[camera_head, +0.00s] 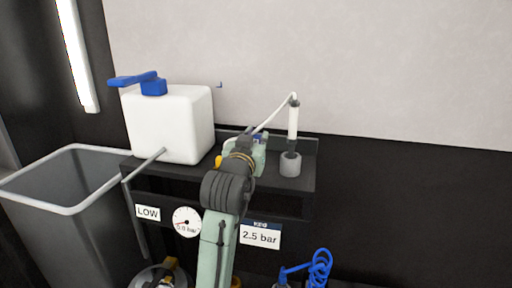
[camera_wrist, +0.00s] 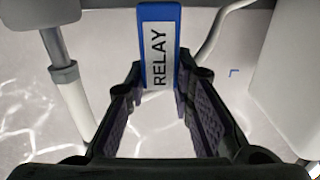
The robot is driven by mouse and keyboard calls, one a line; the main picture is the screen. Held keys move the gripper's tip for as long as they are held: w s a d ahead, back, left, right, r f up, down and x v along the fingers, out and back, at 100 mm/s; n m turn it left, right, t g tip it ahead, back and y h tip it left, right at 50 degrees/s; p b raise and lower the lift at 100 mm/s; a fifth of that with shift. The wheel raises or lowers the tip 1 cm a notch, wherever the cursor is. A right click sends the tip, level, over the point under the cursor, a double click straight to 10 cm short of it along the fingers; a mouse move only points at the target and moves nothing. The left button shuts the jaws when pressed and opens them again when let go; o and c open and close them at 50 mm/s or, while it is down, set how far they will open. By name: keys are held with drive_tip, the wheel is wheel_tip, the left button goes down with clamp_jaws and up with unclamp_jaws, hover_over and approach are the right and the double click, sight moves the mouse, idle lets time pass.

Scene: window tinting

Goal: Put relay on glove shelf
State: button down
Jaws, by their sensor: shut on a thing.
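The relay (camera_wrist: 160,45) is a blue block with a white label reading "RELAY". In the wrist view it stands between the fingers of my gripper (camera_wrist: 160,82), which is shut on it. In the head view my gripper (camera_head: 258,143) is over the black shelf, between the white jug and the grey cup. I cannot tell whether the relay touches the shelf. No shelf marked for gloves can be made out.
The black shelf (camera_head: 308,172) carries a white jug (camera_head: 172,128) with a blue pump and a grey cup (camera_head: 290,164) holding a white tube with a hose. Below are a gauge (camera_head: 187,222) and labels. A grey bin (camera_head: 60,215) stands left; a blue coiled hose (camera_head: 318,267) lies lower right.

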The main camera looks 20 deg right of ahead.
drive_tip(key=shift+f+p, duration=0.35)
drive_tip(key=shift+f, duration=1.4)
drive_tip(key=shift+f, duration=0.15)
drive_tip(key=c, duration=1.4)
unclamp_jaws()
